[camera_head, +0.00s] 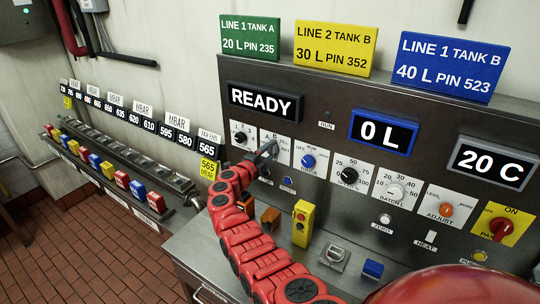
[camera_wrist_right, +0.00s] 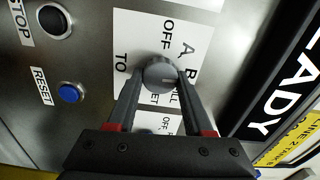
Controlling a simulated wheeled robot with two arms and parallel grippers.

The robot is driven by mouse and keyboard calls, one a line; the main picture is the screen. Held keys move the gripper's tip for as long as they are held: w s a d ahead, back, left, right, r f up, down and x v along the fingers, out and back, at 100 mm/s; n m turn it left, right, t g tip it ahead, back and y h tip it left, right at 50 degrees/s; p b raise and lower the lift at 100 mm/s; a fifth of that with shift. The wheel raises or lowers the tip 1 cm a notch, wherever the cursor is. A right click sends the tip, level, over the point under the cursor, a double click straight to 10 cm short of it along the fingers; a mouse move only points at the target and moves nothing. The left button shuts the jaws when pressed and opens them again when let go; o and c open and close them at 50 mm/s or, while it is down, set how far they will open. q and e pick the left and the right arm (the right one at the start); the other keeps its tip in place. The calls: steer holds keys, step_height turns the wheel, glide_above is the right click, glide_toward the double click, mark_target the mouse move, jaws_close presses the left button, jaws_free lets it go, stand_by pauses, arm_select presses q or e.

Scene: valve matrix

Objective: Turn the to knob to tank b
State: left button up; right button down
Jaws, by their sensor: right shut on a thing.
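The TO knob is a round dark grey knob (camera_wrist_right: 160,73) on a white plate (camera_wrist_right: 130,32) marked TO, OFF, A and B. In the right wrist view my right gripper (camera_wrist_right: 161,82) has one finger on each side of this knob and is shut on it. In the head view the right gripper (camera_head: 266,151) is at the panel, and its fingers hide the knob. Part of the B label is covered by the fingers in the wrist view. I cannot tell clearly which mark the knob points to. My left gripper is not in view.
Beside the plate are a blue RESET button (camera_wrist_right: 70,92) and a black STOP button (camera_wrist_right: 54,19). The panel has a READY display (camera_head: 264,101), a 0 L display (camera_head: 384,132), and other knobs close by. A yellow box (camera_head: 303,224) stands on the ledge below.

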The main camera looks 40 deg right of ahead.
steer(key=shift+f+m, duration=0.1)
steer(key=shift+m, duration=0.4)
steer(key=shift+c, duration=1.5)
jaws_free()
steer(key=shift+a, duration=0.1)
steer(key=shift+s+a, duration=0.25)
steer(key=shift+a, duration=0.3)
steer(key=b+v, duration=0.4)
steer(key=v, duration=1.2)
steer(key=shift+b, duration=0.35)
